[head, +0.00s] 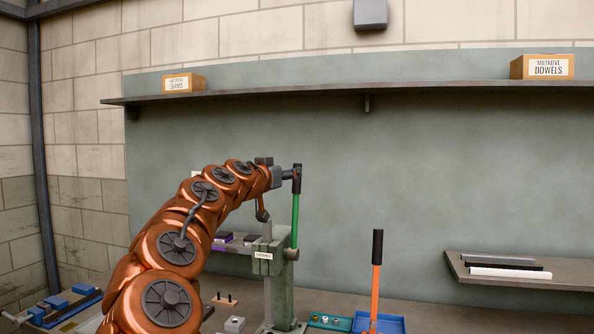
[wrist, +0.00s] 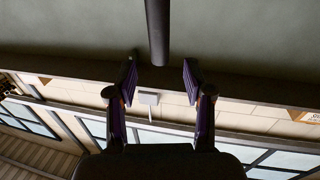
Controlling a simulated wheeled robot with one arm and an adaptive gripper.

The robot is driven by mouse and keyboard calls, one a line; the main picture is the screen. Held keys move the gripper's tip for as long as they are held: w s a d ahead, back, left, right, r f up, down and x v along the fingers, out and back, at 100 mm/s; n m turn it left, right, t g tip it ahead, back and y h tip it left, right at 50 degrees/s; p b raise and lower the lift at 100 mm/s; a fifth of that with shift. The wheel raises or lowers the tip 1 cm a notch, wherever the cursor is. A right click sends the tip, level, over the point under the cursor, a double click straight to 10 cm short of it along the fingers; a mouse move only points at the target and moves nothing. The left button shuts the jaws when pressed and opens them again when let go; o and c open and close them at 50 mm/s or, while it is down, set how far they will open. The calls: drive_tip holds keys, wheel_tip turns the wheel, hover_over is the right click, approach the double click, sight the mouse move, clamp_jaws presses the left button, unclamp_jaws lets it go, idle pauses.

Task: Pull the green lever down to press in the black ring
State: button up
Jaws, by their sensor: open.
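The green lever (head: 295,215) stands upright on the grey-green press (head: 280,275), with a black grip (head: 297,180) at its top. My gripper (head: 286,173) is at the height of this grip, close to its left side. In the wrist view my gripper (wrist: 160,75) is open, with a finger on each side. A dark round bar (wrist: 158,30), apparently the lever's grip, comes down from the top edge and ends in line with the gap between the fingers. No finger visibly touches it. I cannot make out the black ring.
An orange lever (head: 376,280) with a black grip stands at right by a blue tray (head: 392,324). A long shelf (head: 420,86) runs above, and a low shelf (head: 560,272) holds bars at right. A small teal rack (head: 330,322) sits beside the press. The wall behind is clear.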

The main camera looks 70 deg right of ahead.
drive_tip(key=shift+s+d+p, duration=0.15)
drive_tip(key=shift+d+p, duration=0.4)
drive_tip(key=shift+d, duration=1.1)
drive_tip(key=shift+s+d+p, duration=0.15)
drive_tip(key=shift+d+p, duration=0.4)
drive_tip(key=shift+d, duration=1.1)
clamp_jaws()
